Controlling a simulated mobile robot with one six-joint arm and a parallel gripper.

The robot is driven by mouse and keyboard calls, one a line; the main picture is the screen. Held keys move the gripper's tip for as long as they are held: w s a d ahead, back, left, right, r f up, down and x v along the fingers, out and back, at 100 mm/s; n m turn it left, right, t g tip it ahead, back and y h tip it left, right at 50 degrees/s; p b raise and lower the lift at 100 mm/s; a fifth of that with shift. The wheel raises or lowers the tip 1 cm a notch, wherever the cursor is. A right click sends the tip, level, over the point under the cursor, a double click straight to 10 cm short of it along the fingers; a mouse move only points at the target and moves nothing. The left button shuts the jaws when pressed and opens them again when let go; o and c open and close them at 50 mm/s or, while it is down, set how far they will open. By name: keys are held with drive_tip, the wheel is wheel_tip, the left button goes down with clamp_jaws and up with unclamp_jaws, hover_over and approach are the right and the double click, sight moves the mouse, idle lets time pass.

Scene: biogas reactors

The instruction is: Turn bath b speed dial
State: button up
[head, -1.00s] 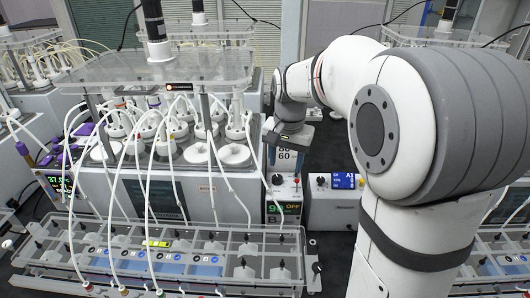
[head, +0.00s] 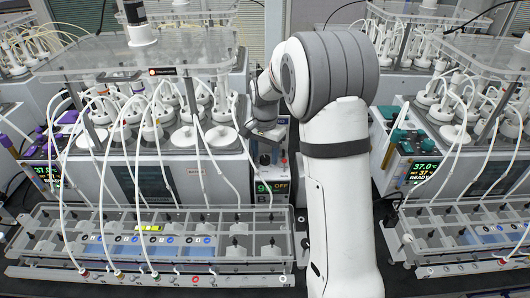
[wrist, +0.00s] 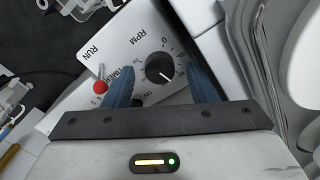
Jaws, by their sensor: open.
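The black speed dial (wrist: 160,68) sits on a white panel (wrist: 130,32) marked RPM in the wrist view. A white line on the knob points to the lower right. My gripper (wrist: 161,76) is open, with one blue finger on each side of the dial; I cannot tell whether they touch it. The dial is not clearly visible there.
A red-tipped RUN/TIMER toggle (wrist: 100,87) is left of the left finger. Reactor vessels with white tubes (head: 150,130) stand left of the gripper. A clear tray rack (head: 150,240) lies in front.

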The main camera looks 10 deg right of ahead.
drive_tip(key=shift+f, duration=0.35)
drive_tip(key=shift+c, duration=0.5)
drive_tip(key=c, duration=0.9)
drive_tip(key=shift+n, duration=0.3)
drive_tip(key=n+b, duration=0.2)
drive_tip(key=n, duration=0.3)
drive_tip(key=shift+n, duration=0.3)
drive_tip(key=n+b, duration=0.2)
drive_tip(key=n, duration=0.3)
drive_tip(key=shift+n, duration=0.4)
